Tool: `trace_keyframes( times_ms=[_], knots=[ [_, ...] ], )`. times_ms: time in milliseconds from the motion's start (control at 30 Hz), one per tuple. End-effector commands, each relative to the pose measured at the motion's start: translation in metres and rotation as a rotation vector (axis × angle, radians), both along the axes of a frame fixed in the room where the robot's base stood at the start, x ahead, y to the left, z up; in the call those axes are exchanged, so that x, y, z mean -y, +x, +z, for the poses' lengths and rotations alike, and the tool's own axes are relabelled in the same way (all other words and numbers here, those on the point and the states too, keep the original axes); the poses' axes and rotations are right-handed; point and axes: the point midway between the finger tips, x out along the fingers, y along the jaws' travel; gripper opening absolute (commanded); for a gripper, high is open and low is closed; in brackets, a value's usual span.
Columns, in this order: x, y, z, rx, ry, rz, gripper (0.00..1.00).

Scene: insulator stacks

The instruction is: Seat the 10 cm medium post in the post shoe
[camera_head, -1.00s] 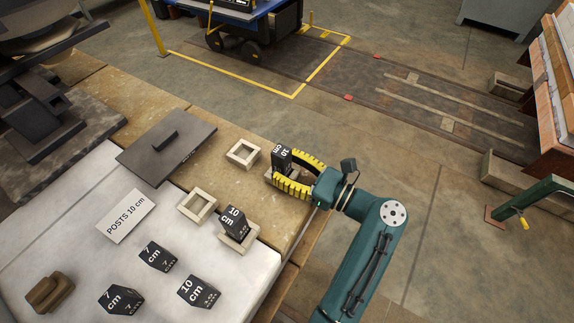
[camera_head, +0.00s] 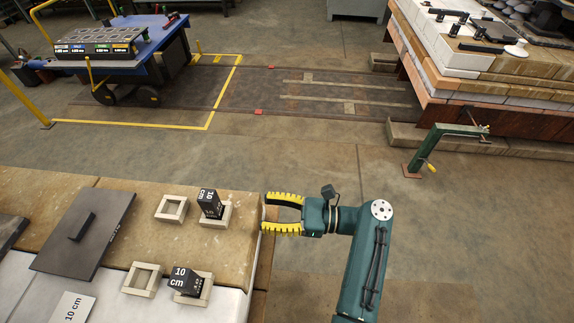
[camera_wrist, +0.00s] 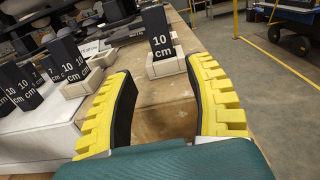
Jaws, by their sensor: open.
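A black post marked 10 cm (camera_head: 210,203) stands upright in a pale square shoe (camera_head: 222,222) near the bench's right edge. In the wrist view the same post (camera_wrist: 157,32) rises from its shoe (camera_wrist: 166,67), its foot hidden behind the front wall. My gripper (camera_head: 266,214), with yellow ribbed fingers, is open and empty just right of that shoe, clear of the post. A second 10 cm post (camera_head: 187,280) stands in another shoe (camera_head: 194,299) nearer the front; it also shows at left in the wrist view (camera_wrist: 68,59).
Two empty square shoes (camera_head: 172,209) and (camera_head: 143,280) stand left of the filled ones. A dark plate with a handle (camera_head: 84,230) and a 10 cm card (camera_head: 68,310) lie further left. More black posts (camera_wrist: 17,87) stand on the white surface. Open floor lies right of the bench.

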Motion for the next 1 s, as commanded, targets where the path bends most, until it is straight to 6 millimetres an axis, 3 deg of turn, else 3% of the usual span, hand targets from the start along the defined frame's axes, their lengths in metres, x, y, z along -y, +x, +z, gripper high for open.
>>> trace_keyframes(
  times_ms=[67,167,267,333,367,467,533,600,667,700,833,1000],
  knots=[
    [-0.002,0.003,-0.002,0.04,-0.035,-0.009,0.54],
    [-0.008,0.017,-0.005,0.242,-0.206,-0.062,0.54],
    [-0.006,0.042,0.003,0.63,-0.515,-0.143,0.54],
    [0.004,0.059,0.027,0.955,-0.766,-0.201,0.54],
    [0.01,0.064,0.042,1.095,-0.878,-0.225,0.54],
    [0.033,0.065,0.113,1.547,-1.269,-0.303,0.54],
    [0.05,0.046,0.176,1.83,-1.573,-0.359,0.54],
    [0.067,0.011,0.238,2.04,-1.886,-0.413,0.54],
    [0.079,-0.021,0.278,2.141,-2.117,-0.449,0.54],
    [0.086,-0.041,0.298,-2.147,2.217,0.461,0.54],
    [0.098,-0.082,0.333,-1.901,2.158,0.427,0.54],
    [0.101,-0.089,0.339,-1.856,2.15,0.419,0.54]
  ],
)
